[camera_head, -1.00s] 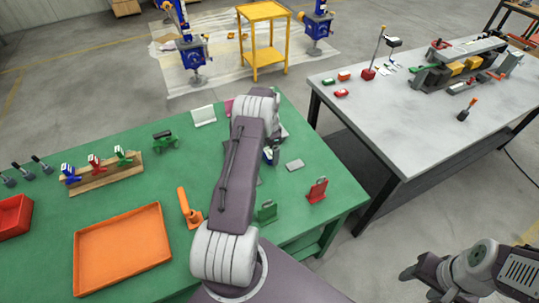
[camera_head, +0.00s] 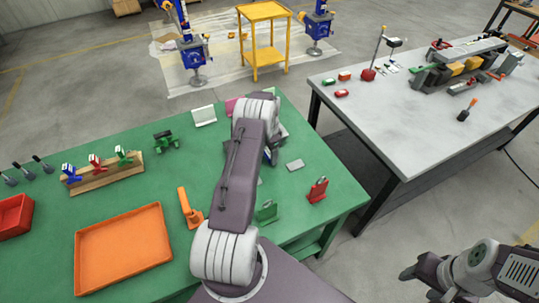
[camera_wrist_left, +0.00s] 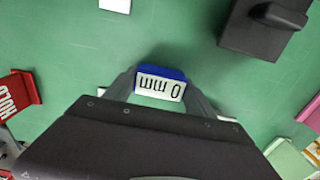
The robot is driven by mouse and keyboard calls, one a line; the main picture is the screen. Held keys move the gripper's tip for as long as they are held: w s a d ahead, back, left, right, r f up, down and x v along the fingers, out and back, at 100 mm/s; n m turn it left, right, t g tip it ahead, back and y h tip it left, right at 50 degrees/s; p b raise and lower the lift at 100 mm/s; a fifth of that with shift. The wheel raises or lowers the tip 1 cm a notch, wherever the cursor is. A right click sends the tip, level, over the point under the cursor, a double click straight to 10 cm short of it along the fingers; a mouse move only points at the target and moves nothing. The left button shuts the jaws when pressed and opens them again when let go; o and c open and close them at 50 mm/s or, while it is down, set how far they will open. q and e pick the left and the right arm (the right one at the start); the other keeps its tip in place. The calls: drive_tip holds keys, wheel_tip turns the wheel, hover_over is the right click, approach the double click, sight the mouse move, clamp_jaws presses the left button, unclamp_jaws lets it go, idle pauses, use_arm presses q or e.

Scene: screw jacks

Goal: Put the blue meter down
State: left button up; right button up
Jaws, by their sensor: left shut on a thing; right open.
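The blue meter (camera_wrist_left: 160,84) shows in the left wrist view with a white face reading "0 mm", upside down in the picture. My left gripper (camera_wrist_left: 160,95) is shut on it, one finger on each side. I cannot tell whether the meter touches the table. My right gripper (camera_head: 408,272) is open and empty at the lower right, over the floor.
A dark block (camera_wrist_left: 262,28) is close by in the wrist view. An orange tray (camera_head: 122,250) lies left.

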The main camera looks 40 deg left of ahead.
use_arm(q)
wheel_tip(320, 180, up, 3)
drive_tip(key=shift+f+b, duration=0.1)
drive_tip(key=shift+b, duration=0.2)
drive_tip(key=s+a+r+b, duration=0.1)
drive_tip(key=s+a+r, duration=0.5)
drive_tip(key=a, duration=0.4)
drive_tip(key=shift+s+r, duration=0.15)
drive_tip(key=shift+r, duration=0.6)
drive_tip(key=shift+d, duration=0.1)
drive_tip(key=w+d+r+m, duration=0.35)
drive_tip(key=w+d, duration=0.25)
drive_tip(key=d, duration=0.4)
drive_tip(key=s+d+r, duration=0.1)
drive_tip(key=d, duration=0.7)
drive_tip(key=s+d+r, duration=0.1)
drive_tip(key=s+d, duration=0.1)
drive_tip(key=d, duration=0.7)
drive_tip(key=s+d+f+n, duration=0.5)
drive_tip(key=s+d+n, duration=0.1)
drive_tip(key=s+n, duration=0.3)
drive_tip(key=shift+f, duration=0.35)
